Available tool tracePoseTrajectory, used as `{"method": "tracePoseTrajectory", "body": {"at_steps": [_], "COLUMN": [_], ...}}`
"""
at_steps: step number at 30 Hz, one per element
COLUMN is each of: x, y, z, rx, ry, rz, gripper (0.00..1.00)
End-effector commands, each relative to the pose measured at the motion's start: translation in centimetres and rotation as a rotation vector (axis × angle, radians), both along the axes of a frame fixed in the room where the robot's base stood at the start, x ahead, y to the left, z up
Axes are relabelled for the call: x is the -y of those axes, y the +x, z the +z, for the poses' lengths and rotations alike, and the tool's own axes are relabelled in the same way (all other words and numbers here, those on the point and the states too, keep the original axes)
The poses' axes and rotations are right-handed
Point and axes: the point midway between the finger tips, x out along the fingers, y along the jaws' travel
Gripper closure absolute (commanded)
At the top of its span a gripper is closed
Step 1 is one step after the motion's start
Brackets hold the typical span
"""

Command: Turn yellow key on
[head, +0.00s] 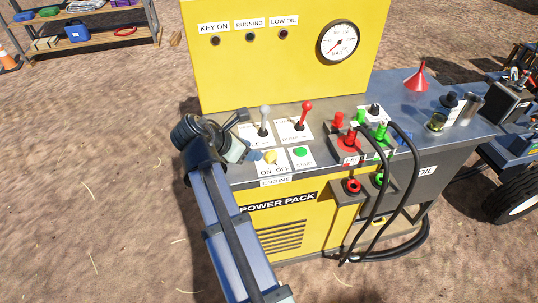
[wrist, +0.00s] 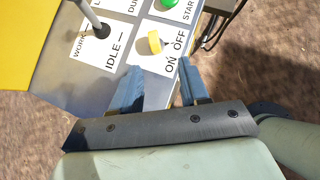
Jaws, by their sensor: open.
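The yellow key (head: 270,157) is a small knob on a white ON/OFF plate at the front left of the power pack's top. It also shows in the wrist view (wrist: 155,42), just beyond the fingertips and between their lines. My gripper (head: 254,156) is at the left front edge of the panel, close to the key. In the wrist view its two blue fingers (wrist: 160,80) are apart, with nothing between them. The gap between fingers and key looks small; I cannot tell whether they touch it.
A green START button (head: 300,152) is right of the key. A grey-knobbed lever (head: 264,118) and a red-knobbed lever (head: 305,113) stand behind. Red and green connectors with black hoses (head: 388,190) are further right. The yellow panel (head: 225,75) rises at the back.

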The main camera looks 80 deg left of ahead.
Motion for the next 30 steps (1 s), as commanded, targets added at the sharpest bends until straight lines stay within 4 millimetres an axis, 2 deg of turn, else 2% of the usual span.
{"method": "tracePoseTrajectory", "body": {"at_steps": [3,8,30], "x": [-0.1,-0.4,-4.5], "y": [-1.4,-1.3,5.8], "z": [0.5,0.1,-8.0], "rx": [0.015,0.019,0.018], "ry": [-0.007,-0.012,-0.011], "rz": [0.032,0.040,0.037], "gripper": [0.55,0.55,0.55]}}
